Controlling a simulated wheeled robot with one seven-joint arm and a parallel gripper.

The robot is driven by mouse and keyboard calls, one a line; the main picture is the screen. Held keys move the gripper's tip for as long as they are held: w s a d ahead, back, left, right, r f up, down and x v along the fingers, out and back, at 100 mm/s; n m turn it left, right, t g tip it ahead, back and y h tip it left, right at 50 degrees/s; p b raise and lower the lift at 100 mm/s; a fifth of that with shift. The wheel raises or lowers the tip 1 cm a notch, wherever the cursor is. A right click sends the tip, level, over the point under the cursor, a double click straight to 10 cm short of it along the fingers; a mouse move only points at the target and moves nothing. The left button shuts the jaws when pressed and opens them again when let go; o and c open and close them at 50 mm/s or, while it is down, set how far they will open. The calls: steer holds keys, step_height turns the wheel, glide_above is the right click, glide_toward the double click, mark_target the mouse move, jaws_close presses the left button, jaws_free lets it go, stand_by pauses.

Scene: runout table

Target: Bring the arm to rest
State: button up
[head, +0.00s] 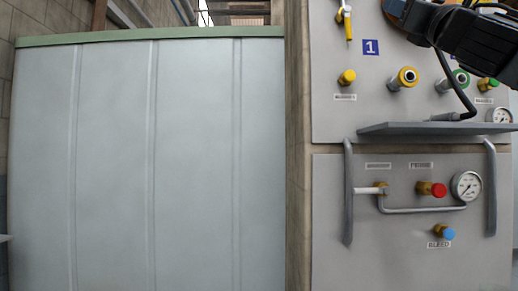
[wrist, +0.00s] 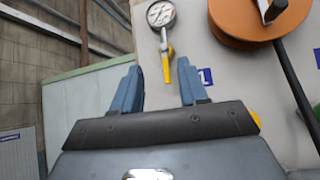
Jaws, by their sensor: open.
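My gripper (wrist: 159,67) shows in the wrist view with its two blue fingers apart and nothing held between them. It points at the upper part of a grey panel (wrist: 205,130). A yellow lever (wrist: 167,62) below a round gauge (wrist: 161,14) appears between the fingertips, with the panel behind; I cannot tell how far off it is. In the head view, a dark part of my arm (head: 482,45) crosses the top right corner in front of the panel (head: 330,105). The fingers cannot be made out there.
An orange-brown disc (wrist: 262,22) is close to the right of the fingers. A grey shelf (head: 435,129) and two upright handles (head: 348,195) stick out from the panel. Valve knobs, including a red one (head: 432,189), and a gauge (head: 466,186) sit lower. A pale cabinet wall (head: 110,160) fills the left.

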step_height(320, 180, down, 28)
steer(key=w+a+m+g+h, duration=0.1)
steer(key=a+m+h, duration=0.15)
steer(key=m, duration=1.35)
steer(key=s+a+f+m+g+h, duration=0.1)
steer(key=s+a+f+m, duration=0.2)
steer(key=f, duration=0.5)
steer(key=s+f+m+g+h, duration=0.1)
steer(key=s+f+m, duration=0.35)
steer(key=f, duration=0.45)
steer(key=s+a+f+m+g+h, duration=0.1)
steer(key=s+a+f+m, duration=0.2)
steer(key=f, duration=0.5)
steer(key=s+a+f+m+g, duration=0.15)
steer(key=s+f+m, duration=0.25)
steer(key=s+f, duration=0.55)
steer(key=s+f+m+g, duration=0.2)
steer(key=s+f+m, duration=0.4)
steer(key=s, duration=0.6)
steer(key=s+d+f+m+g, duration=0.1)
steer(key=s+g, duration=0.1)
steer(key=s, duration=0.8)
steer(key=s+d+f+m+g, duration=0.1)
steer(key=s+f+g, duration=0.1)
steer(key=s, duration=0.9)
steer(key=shift+d+f, duration=0.15)
steer(key=shift+d, duration=0.1)
